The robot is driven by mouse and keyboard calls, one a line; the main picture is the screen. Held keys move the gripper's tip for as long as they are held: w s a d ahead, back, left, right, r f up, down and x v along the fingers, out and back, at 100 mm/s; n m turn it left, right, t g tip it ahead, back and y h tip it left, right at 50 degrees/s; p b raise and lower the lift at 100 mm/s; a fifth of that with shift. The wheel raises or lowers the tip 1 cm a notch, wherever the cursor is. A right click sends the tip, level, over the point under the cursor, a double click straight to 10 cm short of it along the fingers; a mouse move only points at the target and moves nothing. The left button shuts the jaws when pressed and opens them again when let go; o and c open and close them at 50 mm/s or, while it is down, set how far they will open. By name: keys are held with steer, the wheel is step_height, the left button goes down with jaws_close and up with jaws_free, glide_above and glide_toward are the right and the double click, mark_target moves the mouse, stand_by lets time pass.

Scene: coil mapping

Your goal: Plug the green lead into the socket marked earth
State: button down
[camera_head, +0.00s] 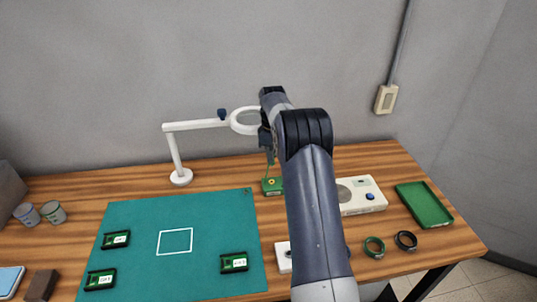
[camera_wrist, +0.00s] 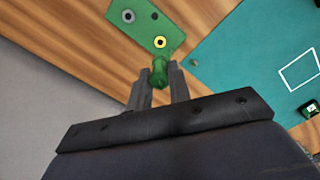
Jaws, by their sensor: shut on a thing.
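My gripper (camera_wrist: 160,82) is shut on the green lead (camera_wrist: 159,70), gripping its green plug between the two fingers. In the head view my gripper (camera_head: 266,140) hangs above the green socket block (camera_head: 272,187), partly hidden by my arm. The block also shows in the wrist view (camera_wrist: 141,24), just beyond the plug. It has a yellow-ringed socket (camera_wrist: 160,41) close to the plug's tip, a grey-ringed socket (camera_wrist: 128,15) and a small dark spot. I cannot tell whether the plug touches the block. No earth marking is legible.
A white magnifier lamp (camera_head: 181,177) stands behind the teal mat (camera_head: 135,215), its lens beside my gripper. Several green labelled modules lie on the mat. A white meter (camera_head: 360,195), a green tray (camera_head: 424,204) and two coils (camera_head: 374,247) are at the right.

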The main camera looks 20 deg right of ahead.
steer(key=shift+f, duration=0.15)
step_height(320, 180, down, 4)
steer(key=b, duration=0.4)
steer(key=shift+f, duration=0.15)
steer(key=shift+f, duration=0.1)
steer(key=shift+f+b, duration=0.45)
steer(key=shift+f, duration=0.55)
steer(key=shift+f+b, duration=0.5)
steer(key=shift+f, duration=0.6)
stand_by(0.7)
steer(key=c, duration=1.2)
jaws_free()
steer(key=shift+c, duration=0.2)
